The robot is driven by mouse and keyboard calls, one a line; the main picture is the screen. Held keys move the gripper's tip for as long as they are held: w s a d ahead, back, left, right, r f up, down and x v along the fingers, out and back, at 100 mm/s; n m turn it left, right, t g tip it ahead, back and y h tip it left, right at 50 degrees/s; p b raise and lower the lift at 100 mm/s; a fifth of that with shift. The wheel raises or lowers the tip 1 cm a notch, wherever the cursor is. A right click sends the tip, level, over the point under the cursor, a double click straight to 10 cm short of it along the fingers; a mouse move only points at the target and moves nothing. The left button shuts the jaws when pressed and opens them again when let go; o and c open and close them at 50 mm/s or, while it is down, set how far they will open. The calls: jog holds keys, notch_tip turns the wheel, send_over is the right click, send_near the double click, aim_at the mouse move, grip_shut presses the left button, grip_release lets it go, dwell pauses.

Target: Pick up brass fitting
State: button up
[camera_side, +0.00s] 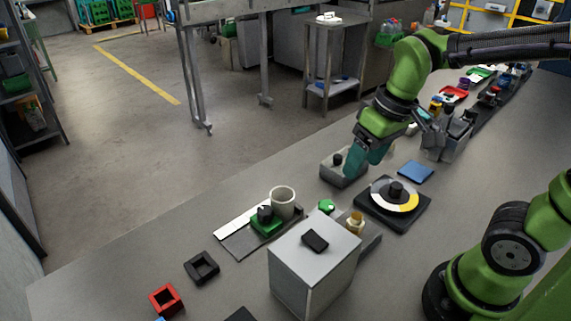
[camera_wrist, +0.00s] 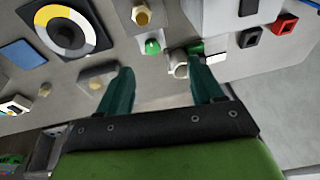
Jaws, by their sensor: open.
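The brass fitting (camera_side: 356,224) stands on a grey base (camera_side: 368,240) beside the white box in the side view. In the wrist view the brass fitting (camera_wrist: 142,16) is near the top edge, beyond and left of centre between my fingers.
A white box (camera_side: 310,265) with a black piece on top stands close to the fitting.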

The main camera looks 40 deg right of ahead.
aim_at(357, 215)
jog(key=f+n+g, duration=0.1)
jog(key=f, duration=0.4)
jog(key=f+n, duration=0.1)
jog(key=f, duration=0.5)
jog(key=d+f+n+g+h, duration=0.1)
jog(key=f, duration=0.4)
jog(key=shift+f+n+g, duration=0.3)
jog(key=shift+f, duration=0.05)
jog(key=c, duration=1.1)
